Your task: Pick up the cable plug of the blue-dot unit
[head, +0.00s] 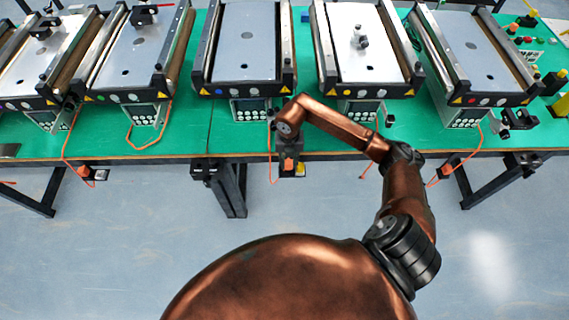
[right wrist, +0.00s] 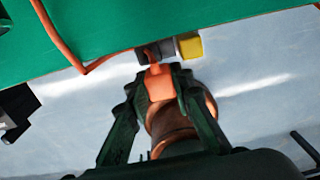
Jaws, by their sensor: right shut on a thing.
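My right gripper (head: 289,166) is below the green table's front edge, in front of the middle conveyor unit (head: 248,42). In the right wrist view its two dark fingers (right wrist: 158,85) are shut on an orange plug (right wrist: 160,86). The plug's far end meets a dark part beside a grey and yellow piece (right wrist: 189,46); I cannot tell whether it is seated there. An orange cable (head: 270,165) hangs down just left of the gripper. My left gripper is not in view.
Several conveyor units stand in a row on the green table (head: 188,140). Other orange plugs hang at the table's front edge, at left (head: 85,172) and right (head: 446,169). Dark table legs (head: 232,190) stand below. The grey floor in front is clear.

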